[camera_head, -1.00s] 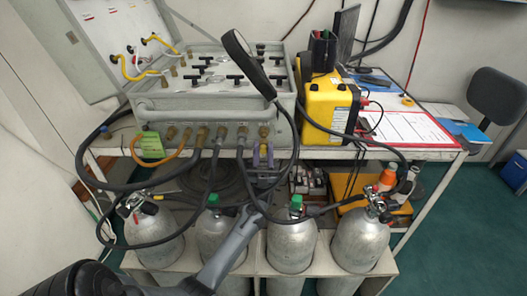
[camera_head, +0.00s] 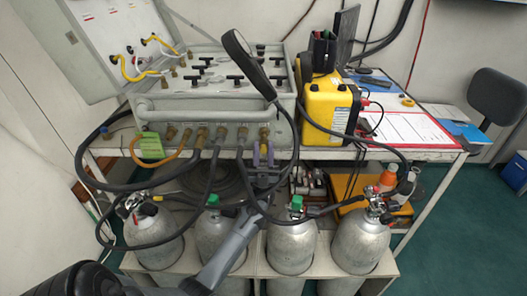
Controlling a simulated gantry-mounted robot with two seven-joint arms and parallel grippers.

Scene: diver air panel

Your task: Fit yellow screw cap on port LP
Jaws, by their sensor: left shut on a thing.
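The grey air panel (camera_head: 215,107) stands on the bench with a row of brass ports along its lower front. My left gripper (camera_head: 263,153) has purple fingers and points up at the rightmost brass port (camera_head: 264,133), just below it. The port labels cannot be read, so I cannot tell which is LP. My right gripper is not in view.
Black hoses (camera_head: 215,165) hang close around my left gripper, and an orange hose (camera_head: 166,153) loops at the left. Several grey cylinders (camera_head: 292,245) stand below. A yellow case (camera_head: 328,108) and a clipboard (camera_head: 412,128) are to the right.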

